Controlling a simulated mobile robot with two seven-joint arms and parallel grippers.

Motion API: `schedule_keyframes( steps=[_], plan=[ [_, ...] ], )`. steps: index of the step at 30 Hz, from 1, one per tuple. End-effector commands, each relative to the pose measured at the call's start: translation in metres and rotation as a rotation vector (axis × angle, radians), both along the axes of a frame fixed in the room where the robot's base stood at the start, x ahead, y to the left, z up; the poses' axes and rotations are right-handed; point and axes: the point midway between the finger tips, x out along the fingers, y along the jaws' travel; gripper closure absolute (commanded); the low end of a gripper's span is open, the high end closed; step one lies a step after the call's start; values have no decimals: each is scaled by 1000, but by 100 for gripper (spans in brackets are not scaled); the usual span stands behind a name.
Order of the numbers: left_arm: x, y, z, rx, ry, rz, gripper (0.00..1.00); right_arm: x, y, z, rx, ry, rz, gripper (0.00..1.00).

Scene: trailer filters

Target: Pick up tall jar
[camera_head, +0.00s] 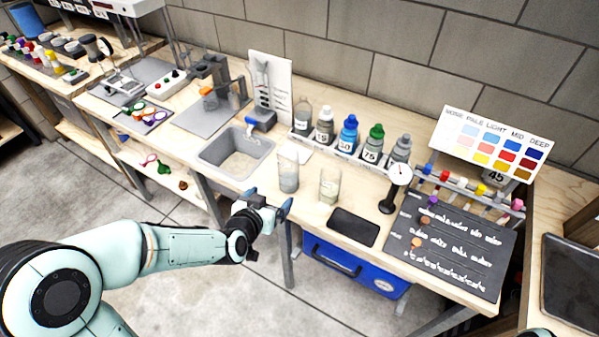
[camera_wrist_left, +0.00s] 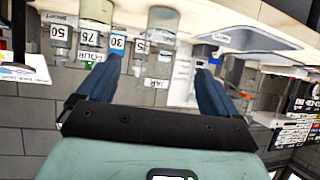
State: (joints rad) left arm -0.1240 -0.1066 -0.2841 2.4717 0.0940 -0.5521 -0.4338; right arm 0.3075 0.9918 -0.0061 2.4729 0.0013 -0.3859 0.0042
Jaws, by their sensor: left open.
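The tall jar (camera_head: 288,172) is clear glass with greyish contents. It stands upright near the bench's front edge, right of the grey sink. A shorter, wider clear jar (camera_head: 330,187) with pale contents stands to its right. My left gripper (camera_head: 268,200) is open and empty, in front of and a little left of the tall jar, apart from it. In the left wrist view, which is upside down, the tall jar (camera_wrist_left: 162,28) appears beyond the gap between the open fingers (camera_wrist_left: 157,68), and the shorter jar (camera_wrist_left: 97,12) is to the left. My right gripper is out of view.
Labelled bottles (camera_head: 349,134) stand in a row behind the jars. The sink (camera_head: 236,150) is to the left. A blue box (camera_head: 352,265) sits below the bench.

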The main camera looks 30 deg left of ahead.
Motion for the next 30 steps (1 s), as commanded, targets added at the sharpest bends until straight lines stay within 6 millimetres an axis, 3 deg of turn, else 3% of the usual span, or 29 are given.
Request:
schedule_keyframes(
  steps=[6, 16, 25, 30],
  plan=[
    [5, 4, 8, 8, -30, 6, 7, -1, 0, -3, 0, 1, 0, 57],
    [57, 11, -19, 9, -28, 6, 7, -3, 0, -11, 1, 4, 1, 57],
    [80, 13, -29, 8, -28, 5, 7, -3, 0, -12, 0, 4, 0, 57],
    [103, 15, -41, 9, -27, 5, 7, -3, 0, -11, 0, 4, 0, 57]
  ],
)
